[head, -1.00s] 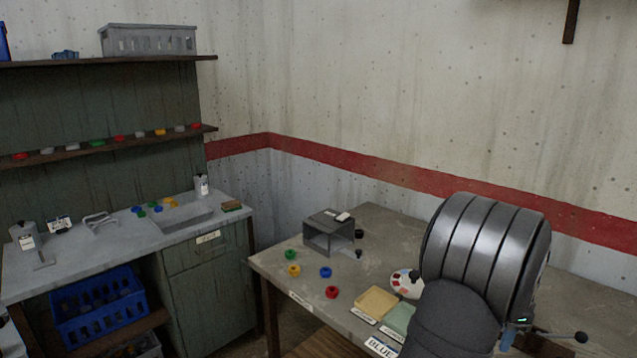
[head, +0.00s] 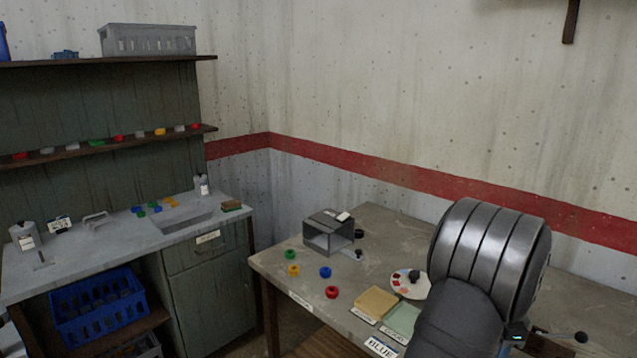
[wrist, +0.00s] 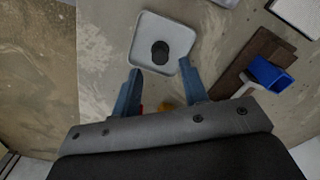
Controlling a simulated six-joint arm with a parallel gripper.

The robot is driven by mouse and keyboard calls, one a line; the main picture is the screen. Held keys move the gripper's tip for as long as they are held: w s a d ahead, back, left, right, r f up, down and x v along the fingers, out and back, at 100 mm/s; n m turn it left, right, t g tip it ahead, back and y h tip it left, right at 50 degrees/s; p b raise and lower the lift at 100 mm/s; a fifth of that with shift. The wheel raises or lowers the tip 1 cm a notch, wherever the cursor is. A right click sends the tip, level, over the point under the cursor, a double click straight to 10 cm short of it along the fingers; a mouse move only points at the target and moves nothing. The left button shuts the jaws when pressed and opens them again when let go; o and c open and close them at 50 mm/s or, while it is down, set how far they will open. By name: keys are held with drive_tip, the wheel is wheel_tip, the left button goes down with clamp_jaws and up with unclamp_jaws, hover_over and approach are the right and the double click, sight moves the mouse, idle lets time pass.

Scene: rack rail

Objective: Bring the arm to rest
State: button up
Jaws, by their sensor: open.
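My arm stands at the right of the head view, over the worktable (head: 370,222); my gripper is hidden behind it there. In the wrist view my gripper (wrist: 158,84) is open, with its two blue-grey fingers apart and nothing held between them. Beyond the fingertips a pale square dish (wrist: 147,27) with a dark round piece (wrist: 160,52) in it lies on the surface. Small bits of red and yellow show low between the fingers, partly hidden by the gripper body.
A grey open box (head: 328,236) stands on the table, with green, yellow, blue and red rings (head: 332,292) in front. A round palette (head: 410,284) and coloured pads (head: 375,302) lie beside my arm. A blue scoop-like thing (wrist: 270,74) lies at right in the wrist view.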

drive_tip(key=s+d+r, duration=0.3)
drive_tip(key=s+r, duration=0.4)
drive_tip(key=s, duration=0.5)
drive_tip(key=w+d+r, duration=0.2)
drive_tip(key=w+d, duration=0.3)
drive_tip(key=w, duration=0.3)
drive_tip(key=w+d+r, duration=0.3)
drive_tip(key=w+d, duration=0.2)
drive_tip(key=w, duration=0.2)
drive_tip(key=w+a+f, duration=0.2)
drive_tip(key=w+f, duration=0.2)
drive_tip(key=w, duration=0.3)
drive_tip(key=shift+a+f, duration=0.3)
drive_tip(key=shift+f, duration=0.05)
drive_tip(key=shift+o, duration=0.2)
drive_tip(key=o, duration=1.3)
drive_tip(key=s+d+r+m+t+h, duration=0.1)
drive_tip(key=s+r+m+t, duration=0.2)
drive_tip(key=s+r+m, duration=0.6)
drive_tip(key=s+d+r+m+t+h, duration=0.1)
drive_tip(key=s+d+r+m+t, duration=0.3)
drive_tip(key=s, duration=0.9)
drive_tip(key=s+a+r+m+t+h, duration=0.1)
drive_tip(key=s+r+m, duration=0.3)
drive_tip(key=s+m, duration=0.5)
drive_tip(key=shift+n, duration=0.8)
drive_tip(key=x, duration=0.8)
drive_tip(key=shift+s+d+f, duration=0.1)
drive_tip(key=shift+d+f, duration=0.25)
drive_tip(key=shift+d, duration=0.15)
